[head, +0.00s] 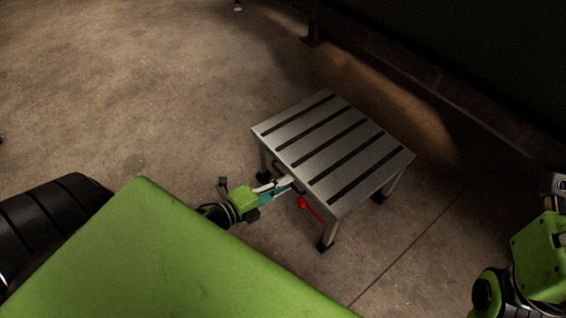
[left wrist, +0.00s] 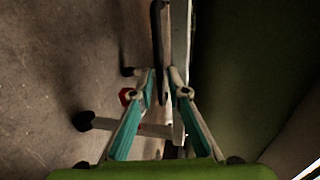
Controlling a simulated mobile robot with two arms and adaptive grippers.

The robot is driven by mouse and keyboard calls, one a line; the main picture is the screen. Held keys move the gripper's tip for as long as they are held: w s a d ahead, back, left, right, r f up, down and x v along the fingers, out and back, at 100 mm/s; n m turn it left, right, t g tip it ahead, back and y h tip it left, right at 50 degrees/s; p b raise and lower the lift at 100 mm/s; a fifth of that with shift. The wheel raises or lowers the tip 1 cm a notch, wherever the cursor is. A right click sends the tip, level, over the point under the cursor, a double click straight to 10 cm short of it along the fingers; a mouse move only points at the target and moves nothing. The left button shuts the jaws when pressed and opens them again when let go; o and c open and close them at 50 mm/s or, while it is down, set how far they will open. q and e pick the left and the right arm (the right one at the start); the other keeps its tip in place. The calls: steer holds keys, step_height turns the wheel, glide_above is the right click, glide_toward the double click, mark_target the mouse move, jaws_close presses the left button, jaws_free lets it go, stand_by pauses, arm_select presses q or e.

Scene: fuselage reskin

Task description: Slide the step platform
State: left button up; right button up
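The step platform (head: 318,133) is a low metal table with a grey top, dark grip strips and short legs with black feet. It stands upright on the floor, right of centre in the head view. My left gripper (head: 288,183) is at its near left edge, just by a dark handle (head: 281,166). In the left wrist view, the left fingertips (left wrist: 163,78) lie on either side of the dark handle bar (left wrist: 159,35). Whether they press on it I cannot tell. My right gripper (head: 554,186) is only partly in view at the right edge, away from the platform.
A red lever (head: 311,208) hangs under the platform's near edge, beside my left gripper. A wall base (head: 440,85) runs behind the platform on the right. The concrete floor (head: 140,90) is clear to the left and far side.

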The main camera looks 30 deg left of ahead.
arm_select(q)
steer(key=shift+s, duration=0.1)
steer(key=v, duration=1.1)
steer(key=shift+s+a, duration=0.2)
steer(key=shift+s, duration=0.15)
steer(key=shift+d+r, duration=0.1)
steer(key=shift+r, duration=0.05)
